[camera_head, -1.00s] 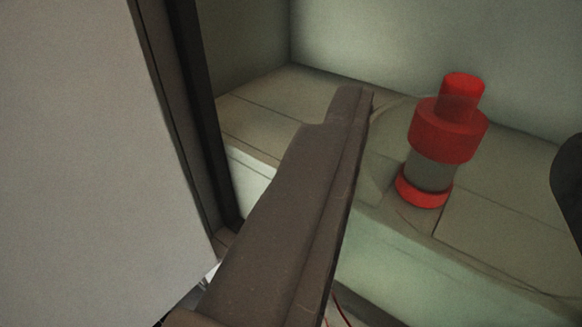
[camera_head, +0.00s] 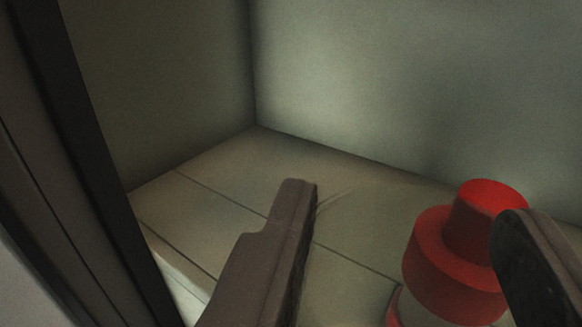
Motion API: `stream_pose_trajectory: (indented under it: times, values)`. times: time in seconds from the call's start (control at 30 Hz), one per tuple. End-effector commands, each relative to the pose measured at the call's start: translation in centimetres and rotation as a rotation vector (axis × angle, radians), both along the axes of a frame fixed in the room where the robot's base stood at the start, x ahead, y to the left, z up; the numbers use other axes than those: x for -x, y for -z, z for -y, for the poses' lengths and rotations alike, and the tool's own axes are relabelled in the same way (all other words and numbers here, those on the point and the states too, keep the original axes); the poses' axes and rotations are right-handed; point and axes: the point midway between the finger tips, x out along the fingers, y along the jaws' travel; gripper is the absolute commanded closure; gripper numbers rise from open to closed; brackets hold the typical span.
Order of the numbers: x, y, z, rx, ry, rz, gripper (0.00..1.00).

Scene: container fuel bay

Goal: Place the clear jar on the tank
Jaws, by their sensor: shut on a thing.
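My gripper (camera_head: 405,203) has one dark finger left of centre and the other at the right edge. The clear jar (camera_head: 365,235) is between the fingers and almost invisible; only a faint curved edge shows beside the left fingertip. A red stepped, capped thing (camera_head: 455,262) stands at the lower right, partly behind the right finger, its base cut off by the picture edge. I cannot tell whether it is the tank or a fitting on it. Nothing else in view is clearly a tank.
A pale ledge with seams (camera_head: 225,200) runs into a corner. A grey-green back wall (camera_head: 410,90) and a darker side wall (camera_head: 165,80) close it in. A dark upright frame (camera_head: 85,150) stands close on the left. The ledge left of the red thing looks bare.

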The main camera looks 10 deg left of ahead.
Motion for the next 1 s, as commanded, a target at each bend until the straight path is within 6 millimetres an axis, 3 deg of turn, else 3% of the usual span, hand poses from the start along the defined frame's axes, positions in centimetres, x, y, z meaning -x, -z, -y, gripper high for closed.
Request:
stream_pose_trajectory:
  times: [0.23,1.0]
  values:
    - [-1.5,0.2,-2.0,-0.006,-0.022,0.009,0.72]
    - [-12.0,1.3,-7.8,-0.002,-0.029,0.005,0.72]
